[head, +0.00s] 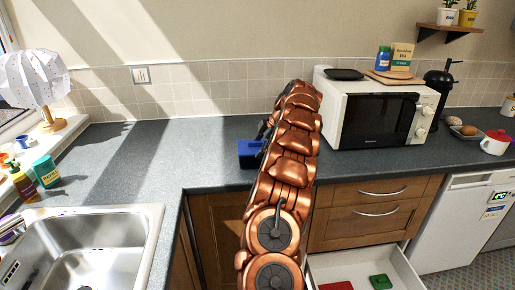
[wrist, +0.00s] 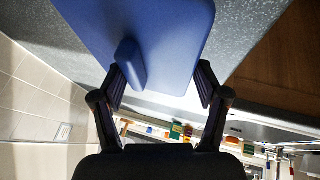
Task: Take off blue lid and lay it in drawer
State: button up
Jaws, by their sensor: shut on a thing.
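In the wrist view the blue lid (wrist: 165,35) fills the upper middle, with a raised blue grip piece (wrist: 130,65) by the left finger. My gripper (wrist: 160,72) is shut on the blue lid, its fingers apart on either side. In the head view my gripper (head: 266,128) is mostly hidden by my arm. Whether the lid rests on a container is unclear. The white drawer (head: 402,262) is open at lower right.
A red piece (head: 336,286) and a green piece (head: 380,282) lie in the drawer, with bare floor between them. A microwave (head: 372,118) stands right of my arm. The sink (head: 85,245) is at left. Counter left of the blue piece is clear.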

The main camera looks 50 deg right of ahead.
jog(key=shift+r, duration=0.1)
jog(key=shift+d+r+b, duration=0.1)
jog(key=shift+r+b, duration=0.3)
jog(key=shift+r, duration=2.7)
jog(key=shift+r+p, duration=0.6)
jog(key=shift+r, duration=1.2)
jog(key=shift+r, duration=0.15)
